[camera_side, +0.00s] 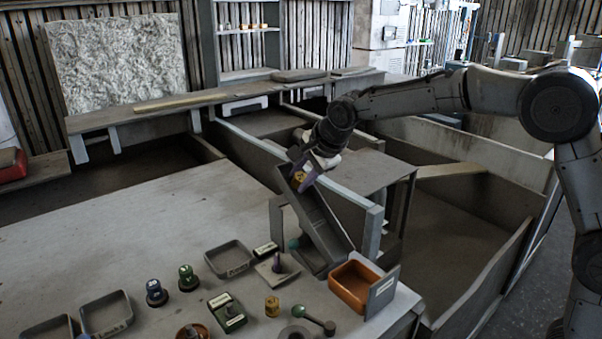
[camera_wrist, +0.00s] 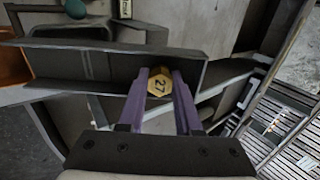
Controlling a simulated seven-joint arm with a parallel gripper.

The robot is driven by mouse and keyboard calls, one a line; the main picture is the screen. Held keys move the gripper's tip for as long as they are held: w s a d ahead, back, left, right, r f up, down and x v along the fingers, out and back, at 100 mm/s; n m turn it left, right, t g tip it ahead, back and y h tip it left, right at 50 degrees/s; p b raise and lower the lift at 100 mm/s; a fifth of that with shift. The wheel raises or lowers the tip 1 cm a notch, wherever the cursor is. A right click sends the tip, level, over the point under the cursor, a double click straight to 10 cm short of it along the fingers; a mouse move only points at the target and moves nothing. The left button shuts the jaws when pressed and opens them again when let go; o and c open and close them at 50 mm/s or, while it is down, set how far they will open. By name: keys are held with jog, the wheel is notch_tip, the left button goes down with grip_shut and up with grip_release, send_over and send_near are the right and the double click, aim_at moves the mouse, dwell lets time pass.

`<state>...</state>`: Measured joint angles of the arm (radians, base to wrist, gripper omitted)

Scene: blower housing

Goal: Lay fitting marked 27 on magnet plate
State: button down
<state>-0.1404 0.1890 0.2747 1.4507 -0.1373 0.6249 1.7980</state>
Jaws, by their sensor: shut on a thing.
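The fitting marked 27 (camera_wrist: 158,88) is a yellow hexagonal piece with a dark number on its face. It sits between the purple fingers of my gripper (camera_wrist: 163,76), which is shut on it. In the side view my gripper (camera_side: 306,176) is at the raised upper end of a sloping dark chute (camera_side: 322,222), and the yellow fitting (camera_side: 299,178) shows there. I cannot tell for sure which piece is the magnet plate.
An orange bin (camera_side: 352,290) stands by the chute's lower end. The table's left part (camera_side: 110,230) is clear.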

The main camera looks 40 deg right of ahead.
jog(key=shift+c, duration=0.5)
grip_release()
jog(key=shift+w+r, duration=0.1)
jog(key=shift+r, duration=3.7)
